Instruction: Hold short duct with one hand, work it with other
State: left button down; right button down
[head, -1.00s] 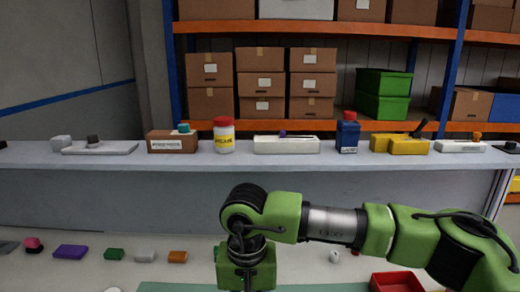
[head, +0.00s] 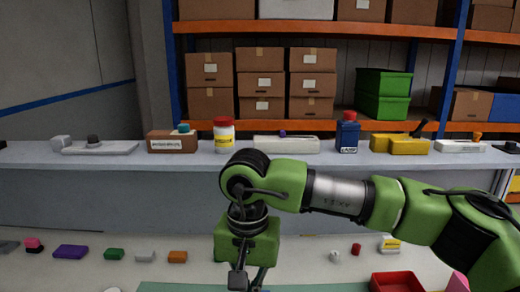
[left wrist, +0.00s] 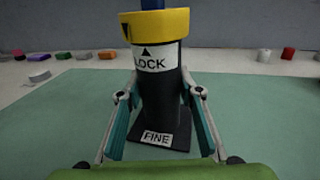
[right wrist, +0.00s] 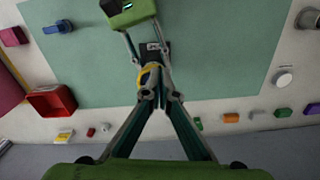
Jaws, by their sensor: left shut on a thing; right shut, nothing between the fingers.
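The short duct (left wrist: 160,95) stands upright on the green mat in the left wrist view. It has a black body, a yellow collar (left wrist: 158,24) above a "LOCK" label, a blue part on top and a black base marked "FINE". My left gripper (left wrist: 165,105) is shut on its body, one finger at each side. In the right wrist view my left gripper (right wrist: 150,58) reaches in from the top. My right gripper (right wrist: 158,85) is shut and empty over the yellow collar (right wrist: 146,76), hiding part of it. In the head view my right gripper (head: 245,280) shows at the bottom edge.
The green mat (right wrist: 215,60) is clear around the duct. A red tray (right wrist: 52,100) lies beside it. Several small coloured blocks lie along the table's far edge, including a purple one (head: 70,251). A grey ledge (head: 100,160) with bottles and boxes stands behind.

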notch_tip(320, 180, down, 6)
jog(key=m, duration=0.4)
jog(key=shift+d+f, duration=0.15)
jog(key=shift+d, duration=0.2)
jog(key=shift+w, duration=0.3)
dwell(0.7)
jog(key=shift+w+a, duration=0.2)
jog(key=shift+a, duration=0.2)
jog(key=shift+w+a, duration=0.25)
jog(key=shift+a, duration=0.15)
jog(key=shift+w+a, duration=0.1)
dwell(0.3)
jog(key=shift+a, duration=0.1)
